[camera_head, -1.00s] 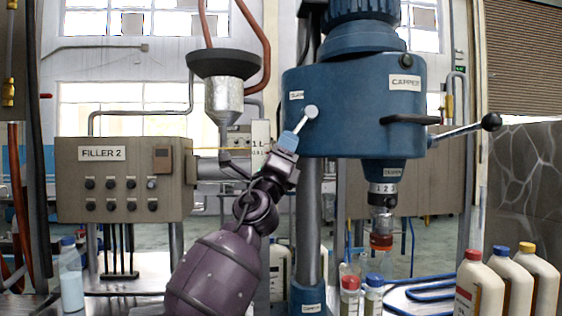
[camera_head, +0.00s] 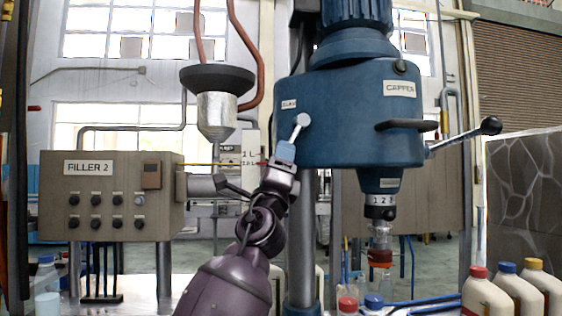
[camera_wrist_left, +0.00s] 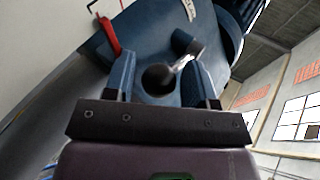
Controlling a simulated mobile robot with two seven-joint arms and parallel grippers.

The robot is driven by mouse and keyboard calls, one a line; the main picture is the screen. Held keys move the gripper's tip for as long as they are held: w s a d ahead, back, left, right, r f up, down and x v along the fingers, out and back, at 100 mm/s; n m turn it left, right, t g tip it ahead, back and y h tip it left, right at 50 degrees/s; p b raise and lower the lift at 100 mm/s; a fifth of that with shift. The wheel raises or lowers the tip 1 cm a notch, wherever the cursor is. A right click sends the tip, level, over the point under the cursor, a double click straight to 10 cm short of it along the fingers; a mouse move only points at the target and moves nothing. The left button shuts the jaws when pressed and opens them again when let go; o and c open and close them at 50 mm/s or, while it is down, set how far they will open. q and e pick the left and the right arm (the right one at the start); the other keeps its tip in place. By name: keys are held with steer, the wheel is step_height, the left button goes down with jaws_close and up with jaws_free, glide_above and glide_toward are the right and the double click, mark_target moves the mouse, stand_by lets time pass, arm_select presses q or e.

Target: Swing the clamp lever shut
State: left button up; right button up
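The clamp lever (camera_head: 298,126) is a short silver rod with a pale round hub on the left side of the blue capper head (camera_head: 345,125). It slants down and left from the hub toward my left gripper (camera_head: 284,156). In the left wrist view, the lever's dark ball knob (camera_wrist_left: 159,78) sits between the two blue fingers of my left gripper (camera_wrist_left: 160,80). Narrow gaps show on both sides of the knob, so the fingers look open around it. In the head view the fingers hide the knob. My right gripper is out of view.
A handle with a black ball (camera_head: 490,125) sticks out on the capper's right. Filler 2's panel (camera_head: 110,195) and funnel (camera_head: 217,85) are left. Several bottles, including a red-capped one (camera_head: 480,290), stand lower right.

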arm_select(q)
steer(key=shift+o, duration=0.6)
steer(key=shift+w, duration=0.1)
